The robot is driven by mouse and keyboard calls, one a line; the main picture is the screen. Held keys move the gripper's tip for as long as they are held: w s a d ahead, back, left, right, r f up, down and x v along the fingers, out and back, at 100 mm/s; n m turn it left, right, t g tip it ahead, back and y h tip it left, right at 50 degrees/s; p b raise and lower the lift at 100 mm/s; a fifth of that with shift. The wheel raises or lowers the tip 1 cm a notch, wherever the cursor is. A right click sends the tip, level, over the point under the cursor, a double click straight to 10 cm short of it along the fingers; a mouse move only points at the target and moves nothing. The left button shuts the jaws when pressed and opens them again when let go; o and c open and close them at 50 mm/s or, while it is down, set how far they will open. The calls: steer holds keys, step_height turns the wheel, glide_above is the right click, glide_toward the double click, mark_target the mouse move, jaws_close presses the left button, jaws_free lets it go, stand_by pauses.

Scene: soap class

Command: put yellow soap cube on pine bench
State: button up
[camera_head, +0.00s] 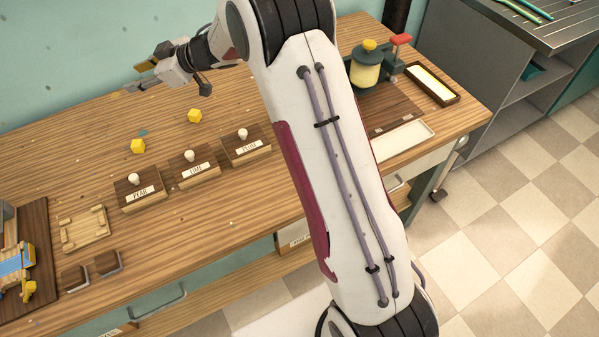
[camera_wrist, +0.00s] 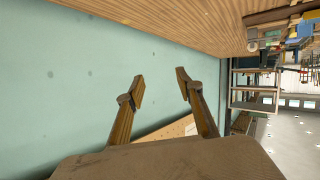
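Two small yellow soap cubes show in the head view. One cube (camera_head: 137,146) is behind the leftmost labelled box, and the other cube (camera_head: 194,116) is farther back and to the right. Both appear to rest on the striped wooden bench top (camera_head: 250,200), the likeliest pine bench. My gripper (camera_head: 139,78) is over the far side of the bench, behind both cubes. In the wrist view its two fingers (camera_wrist: 160,87) are apart with nothing between them. No soap cube can be made out in the wrist view.
Three labelled dark wooden boxes with white knobs (camera_head: 190,168) stand mid-bench. A light wooden frame (camera_head: 85,229) and a blue-and-yellow device (camera_head: 17,266) are at left. A press with a yellow jar (camera_head: 366,72) and a tray (camera_head: 432,84) are at right. A wall (camera_head: 60,60) backs the bench.

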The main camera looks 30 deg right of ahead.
steer(key=s+d+r+m+t+h, duration=0.3)
steer(key=d+r+m+t+h, duration=0.15)
steer(key=d+r, duration=0.7)
steer(key=s+d+r+m+h, duration=0.4)
steer(key=s+d+r+h, duration=0.25)
steer(key=s, duration=0.45)
steer(key=s+f+m+g, duration=0.1)
steer(key=s+f+g, duration=0.1)
steer(key=s, duration=1)
steer(key=s+f+m+g+y, duration=0.1)
steer(key=s+f+g, duration=0.2)
steer(key=s, duration=0.8)
steer(key=s+a+f+m+g, duration=0.1)
steer(key=s+f, duration=0.4)
steer(key=s, duration=0.7)
steer(key=shift+s+g, duration=0.3)
steer(key=shift+g, duration=0.55)
steer(key=shift+a, duration=0.1)
